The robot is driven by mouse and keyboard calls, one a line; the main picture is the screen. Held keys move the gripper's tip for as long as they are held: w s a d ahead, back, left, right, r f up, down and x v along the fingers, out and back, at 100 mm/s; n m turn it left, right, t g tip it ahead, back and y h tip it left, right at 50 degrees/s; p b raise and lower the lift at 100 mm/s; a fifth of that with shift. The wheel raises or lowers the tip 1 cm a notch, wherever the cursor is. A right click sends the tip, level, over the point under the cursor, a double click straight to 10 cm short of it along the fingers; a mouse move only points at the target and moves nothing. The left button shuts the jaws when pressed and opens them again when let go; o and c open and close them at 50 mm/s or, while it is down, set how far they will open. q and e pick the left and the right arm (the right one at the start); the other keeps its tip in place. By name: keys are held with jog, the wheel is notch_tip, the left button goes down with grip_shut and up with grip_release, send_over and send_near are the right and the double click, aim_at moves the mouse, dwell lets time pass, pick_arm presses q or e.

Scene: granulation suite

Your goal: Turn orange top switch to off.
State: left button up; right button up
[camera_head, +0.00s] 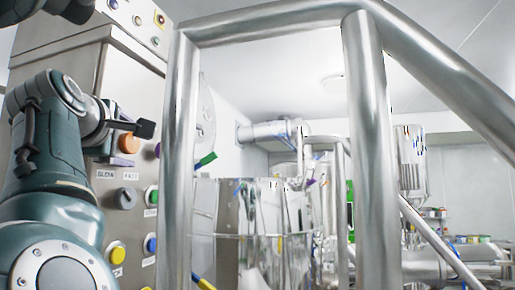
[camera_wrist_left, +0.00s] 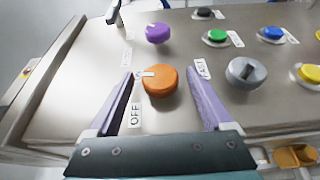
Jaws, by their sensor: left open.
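The orange switch (camera_wrist_left: 160,80) is a round knob on the grey metal control panel (camera_wrist_left: 80,80). A white mark on the knob points toward the left in the wrist view. A label reading OFF (camera_wrist_left: 135,115) lies below and left of the knob there. My left gripper (camera_wrist_left: 161,73) is open, with one purple finger on each side of the knob; I cannot tell whether they touch it. In the head view the orange switch (camera_head: 128,144) shows just below the dark gripper end (camera_head: 140,128). My right gripper is not in view.
A purple knob (camera_wrist_left: 158,33), a grey selector (camera_wrist_left: 245,73) and green (camera_wrist_left: 214,37), blue (camera_wrist_left: 272,34) and yellow (camera_wrist_left: 309,74) buttons surround the switch. A thick steel rail (camera_head: 180,150) stands right of the panel in the head view, close to my left arm.

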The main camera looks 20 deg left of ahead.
pick_arm(q)
jog(key=shift+w+a, duration=0.35)
jog(key=shift+w, duration=0.3)
jog(key=shift+c, duration=0.2)
grip_shut()
jog(key=shift+f+b, duration=0.2)
jog(key=shift+b, duration=0.35)
jog(key=n+t+y+b, duration=0.1)
jog(key=b, duration=0.4)
jog(key=f+n+t+y+b, duration=0.1)
jog(key=t+b, duration=0.1)
jog(key=b, duration=0.3)
jog(key=n+y+b, duration=0.1)
jog(key=y+b, duration=0.1)
jog(key=b, duration=0.1)
jog(key=n+t+y+b, duration=0.1)
jog(key=b, duration=0.3)
jog(key=n+t+y+b, duration=0.1)
jog(key=n+y+b, duration=0.1)
jog(key=b, duration=0.2)
jog(key=shift+r+y, duration=0.3)
jog(key=shift+r, duration=0.05)
jog(key=shift+r+n+y+b, duration=0.2)
jog(key=shift+n+y+b, duration=0.7)
jog(key=shift+r, duration=0.1)
jog(key=shift+n, duration=0.3)
